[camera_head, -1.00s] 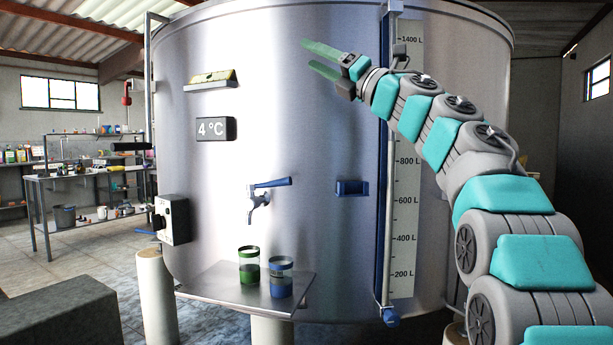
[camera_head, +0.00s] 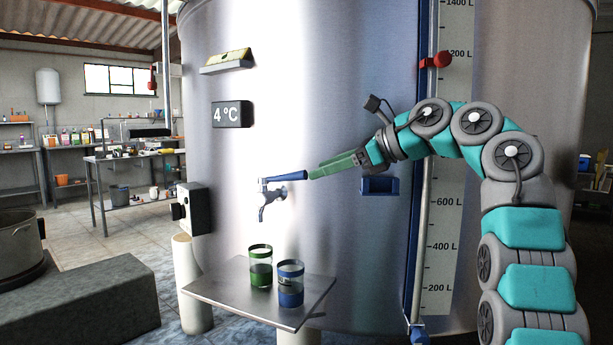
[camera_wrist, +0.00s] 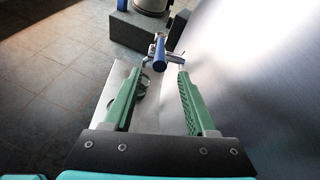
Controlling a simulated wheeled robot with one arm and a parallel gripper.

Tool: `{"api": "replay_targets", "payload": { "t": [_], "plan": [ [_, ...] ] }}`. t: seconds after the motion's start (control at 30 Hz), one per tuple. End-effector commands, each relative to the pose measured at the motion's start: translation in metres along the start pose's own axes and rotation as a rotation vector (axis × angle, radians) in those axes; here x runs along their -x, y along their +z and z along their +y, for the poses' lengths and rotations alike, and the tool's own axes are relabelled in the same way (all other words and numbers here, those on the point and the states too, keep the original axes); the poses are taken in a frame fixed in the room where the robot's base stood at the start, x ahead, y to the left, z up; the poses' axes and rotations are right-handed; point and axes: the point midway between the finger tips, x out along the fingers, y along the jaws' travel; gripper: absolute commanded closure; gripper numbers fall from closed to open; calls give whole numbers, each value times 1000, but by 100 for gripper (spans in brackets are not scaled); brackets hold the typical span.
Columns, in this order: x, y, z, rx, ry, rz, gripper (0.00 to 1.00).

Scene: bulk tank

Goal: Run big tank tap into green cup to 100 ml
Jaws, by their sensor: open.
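The big tank (camera_head: 340,90) is a large steel cylinder. Its tap (camera_head: 268,200) has a steel spout and a blue lever handle (camera_head: 285,177) that points right. The green cup (camera_head: 261,268) stands upright on the steel shelf (camera_head: 225,300) below the tap, just left of a blue cup (camera_head: 290,285). My gripper (camera_head: 315,172) is open and empty, its green fingertips at the right end of the handle. In the wrist view the blue handle (camera_wrist: 159,55) lies ahead, between the lines of my two fingers (camera_wrist: 158,80). The green cup is partly hidden there behind the left finger.
A blue holder (camera_head: 380,187) is fixed to the tank below my gripper. A level scale (camera_head: 440,220) with a red marker (camera_head: 442,60) runs up the tank at right. A grey block (camera_head: 90,305) with a pot stands at front left.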

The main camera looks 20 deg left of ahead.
Motion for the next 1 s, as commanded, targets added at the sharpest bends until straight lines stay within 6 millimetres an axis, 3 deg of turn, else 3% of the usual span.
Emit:
{"api": "replay_targets", "payload": {
  "t": [0.3, 0.67, 1.0],
  "plan": [
    [-48, 1, 1, -1, 3, -1, 43],
    [-56, 1, 0, -1, 0, -1, 44],
    [-56, 1, 0, -1, 0, -2, 82]
  ]
}}
